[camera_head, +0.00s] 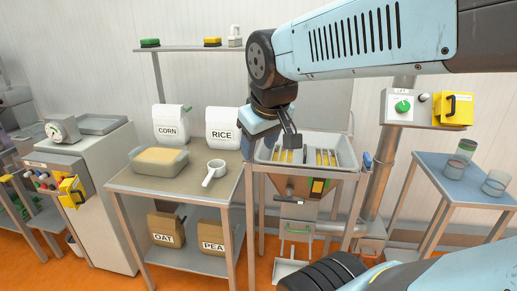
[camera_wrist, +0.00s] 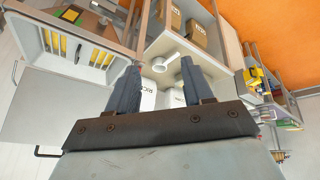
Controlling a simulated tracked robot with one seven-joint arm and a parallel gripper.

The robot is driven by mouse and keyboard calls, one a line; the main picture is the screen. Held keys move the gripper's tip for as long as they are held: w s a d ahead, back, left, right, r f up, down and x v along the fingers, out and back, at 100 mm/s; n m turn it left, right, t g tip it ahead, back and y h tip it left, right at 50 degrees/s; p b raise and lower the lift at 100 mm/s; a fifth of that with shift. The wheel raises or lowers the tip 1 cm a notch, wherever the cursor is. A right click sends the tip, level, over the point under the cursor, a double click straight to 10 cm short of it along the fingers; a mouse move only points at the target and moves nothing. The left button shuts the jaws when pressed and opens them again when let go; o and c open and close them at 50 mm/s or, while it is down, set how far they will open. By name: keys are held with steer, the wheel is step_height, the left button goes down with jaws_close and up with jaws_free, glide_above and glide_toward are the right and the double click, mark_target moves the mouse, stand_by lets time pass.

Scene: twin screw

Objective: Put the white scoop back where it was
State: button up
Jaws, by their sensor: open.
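The white scoop (camera_head: 214,172) lies on the top of the grey table (camera_head: 190,188), in front of the RICE bag, its handle toward the front. It also shows in the wrist view (camera_wrist: 163,62), beyond and between my fingertips in the picture. My gripper (camera_head: 291,138) is open and empty. It hangs over the left part of the hopper tray, right of the table and apart from the scoop. Both fingers show spread in the wrist view (camera_wrist: 158,72). A tub (camera_head: 158,163) of tan material stands left of the scoop.
White CORN (camera_head: 171,124) and RICE (camera_head: 222,127) bags stand at the table's back. OAT (camera_head: 166,230) and PEA (camera_head: 207,242) sacks sit on the lower shelf. The hopper tray (camera_head: 340,142) with yellow bars is at the right. Table top around the scoop is clear.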

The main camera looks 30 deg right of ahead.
steer(key=s+m, duration=0.2)
steer(key=s, duration=0.1)
steer(key=shift+a+y, duration=0.1)
steer(key=shift+y, duration=0.2)
stand_by(1.1)
